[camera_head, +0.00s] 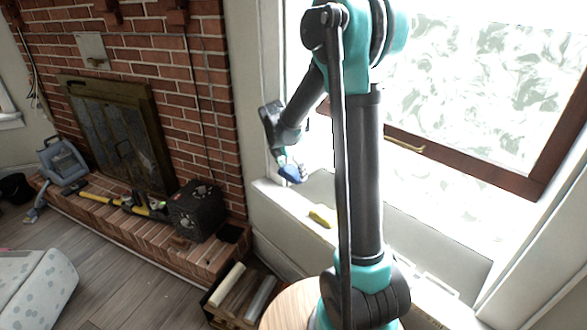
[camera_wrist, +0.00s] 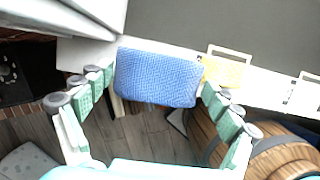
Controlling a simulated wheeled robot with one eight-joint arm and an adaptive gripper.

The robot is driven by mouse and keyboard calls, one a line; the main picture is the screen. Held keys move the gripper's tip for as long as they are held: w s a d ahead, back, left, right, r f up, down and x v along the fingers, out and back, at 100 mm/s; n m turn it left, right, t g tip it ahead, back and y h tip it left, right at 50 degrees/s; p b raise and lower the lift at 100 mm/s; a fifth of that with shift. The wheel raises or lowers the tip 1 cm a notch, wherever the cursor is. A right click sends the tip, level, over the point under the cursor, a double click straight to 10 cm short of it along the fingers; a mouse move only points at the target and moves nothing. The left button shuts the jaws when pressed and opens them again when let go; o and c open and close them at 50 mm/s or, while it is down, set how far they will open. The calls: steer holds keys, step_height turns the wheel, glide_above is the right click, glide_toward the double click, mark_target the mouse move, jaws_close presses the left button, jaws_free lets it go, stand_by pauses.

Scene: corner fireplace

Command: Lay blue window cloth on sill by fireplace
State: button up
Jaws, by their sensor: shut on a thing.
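My gripper (camera_head: 290,168) is over the near-left end of the white window sill (camera_head: 271,188), beside the brick fireplace. It is shut on the blue cloth (camera_head: 292,175), a folded textured pad. In the wrist view the cloth (camera_wrist: 157,78) spans the space between the two green finger sets of my gripper (camera_wrist: 155,84). It seems to be held above the sill, but I cannot tell how large the gap is. The brick fireplace (camera_head: 190,90) stands to the left.
A yellow item (camera_head: 322,216) lies on the sill, right of the cloth; it also shows in the wrist view (camera_wrist: 225,72). A round wooden top (camera_head: 290,306) and a crate of rolls (camera_head: 240,292) stand below. A black box (camera_head: 196,210) and tools sit on the hearth.

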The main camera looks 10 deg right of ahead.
glide_toward(294, 201)
steer(key=shift+x, duration=2.55)
steer(key=shift+d+f, duration=0.1)
steer(key=shift+f, duration=0.45)
steer(key=o, duration=0.9)
steer(key=shift+c, duration=0.2)
steer(key=v, duration=1.2)
steer(key=s+d+f+m+t+y, duration=0.1)
steer(key=s+d+m, duration=0.2)
steer(key=s+m, duration=0.9)
steer(key=s+d+f+m+t+y, duration=0.1)
steer(key=s+d+m, duration=0.3)
steer(key=s+m, duration=0.8)
steer(key=shift+m+y, duration=0.4)
